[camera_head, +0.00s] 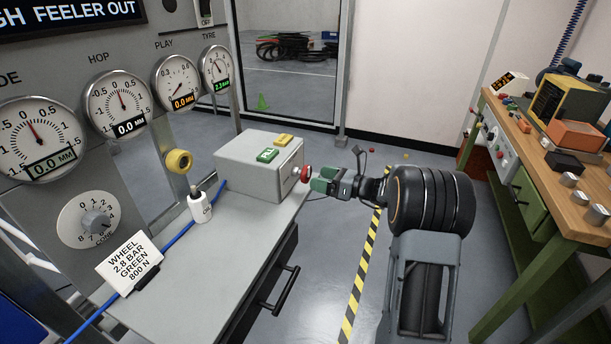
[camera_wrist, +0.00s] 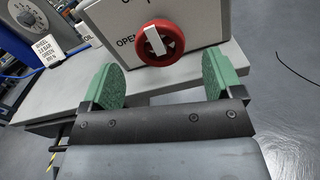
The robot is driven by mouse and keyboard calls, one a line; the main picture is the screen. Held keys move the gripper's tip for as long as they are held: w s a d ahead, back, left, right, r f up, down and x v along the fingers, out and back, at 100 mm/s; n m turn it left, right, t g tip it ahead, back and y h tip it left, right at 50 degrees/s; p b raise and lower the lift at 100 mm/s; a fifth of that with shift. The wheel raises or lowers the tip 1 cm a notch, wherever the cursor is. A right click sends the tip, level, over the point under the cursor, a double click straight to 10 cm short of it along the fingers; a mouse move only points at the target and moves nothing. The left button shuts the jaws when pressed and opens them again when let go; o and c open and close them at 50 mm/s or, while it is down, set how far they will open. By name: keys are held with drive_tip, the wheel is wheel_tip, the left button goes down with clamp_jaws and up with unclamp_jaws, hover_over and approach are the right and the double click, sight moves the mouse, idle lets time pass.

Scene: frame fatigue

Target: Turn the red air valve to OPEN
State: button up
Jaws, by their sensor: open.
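The red air valve (camera_head: 305,174) is a round knob on the right-hand face of a grey box (camera_head: 237,167) on the grey bench. In the wrist view the red valve (camera_wrist: 161,43) has a white bar, tilted slightly from upright. The word OPEN shows at its left; a label above it is cut off. My gripper (camera_head: 322,180) is in front of the valve, with green pads. In the wrist view my gripper (camera_wrist: 162,78) is open, one pad on each side below the valve, with nothing between them.
A green button (camera_head: 267,155) and a yellow button (camera_head: 284,140) are on the box top. A white bottle (camera_head: 200,207) and a sign card (camera_head: 130,262) stand on the bench. A wooden workbench (camera_head: 545,165) is at right. Open floor lies between the benches.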

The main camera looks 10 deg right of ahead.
sight(309, 175)
drive_tip(key=shift+x, duration=2.85)
drive_tip(key=shift+f, duration=0.1)
drive_tip(key=c, duration=0.9)
